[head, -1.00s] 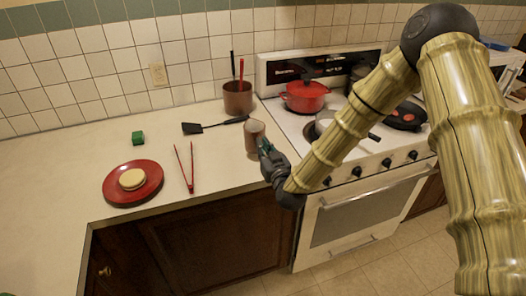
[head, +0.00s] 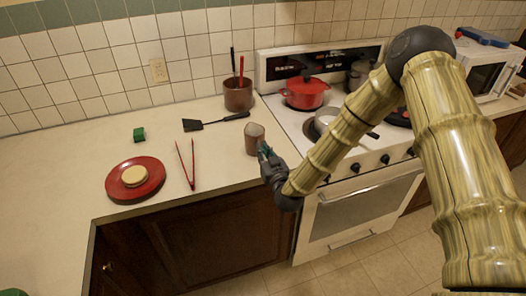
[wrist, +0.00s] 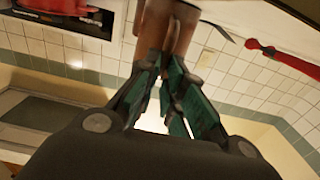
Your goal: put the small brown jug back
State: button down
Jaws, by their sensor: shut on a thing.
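The small brown jug (head: 254,140) is at the front right of the counter, beside the stove, and looks upright. Its brown side also shows in the wrist view (wrist: 166,28), between the fingertips at the top. My gripper (head: 265,152) is shut on the jug from its front right side. In the wrist view the green finger pads of my gripper (wrist: 167,75) close in on it. The jug's far side is hidden in the wrist view. I cannot tell whether its base touches the counter.
A brown utensil crock (head: 238,98) stands behind. The stove (head: 300,125) with pots adjoins on the right.

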jog(key=c, duration=1.5)
grip_release()
jog(key=shift+r, duration=0.1)
jog(key=shift+s+d, duration=0.1)
jog(key=shift+s, duration=0.1)
jog(key=b+v, duration=0.3)
jog(key=v, duration=0.8)
jog(key=shift+s+b, duration=0.3)
jog(key=s+d+f+m+g+h, duration=0.1)
jog(key=s+d+f+g, duration=0.35)
jog(key=s+f, duration=0.6)
jog(key=s+d+f+m+g+h, duration=0.1)
jog(key=s+d+f+g+h, duration=0.15)
jog(key=s+f+g, duration=0.7)
jog(key=s+d+f+g, duration=0.1)
jog(key=s+d+f, duration=0.2)
jog(key=s, duration=0.3)
jog(key=s+d+f+m+g+h, duration=0.1)
jog(key=s+d+f, duration=0.2)
jog(key=s, duration=0.4)
jog(key=s+d+f+m+g+h, duration=0.1)
jog(key=s+d+f, duration=0.3)
jog(key=s+f, duration=0.1)
jog(key=shift+s, duration=0.9)
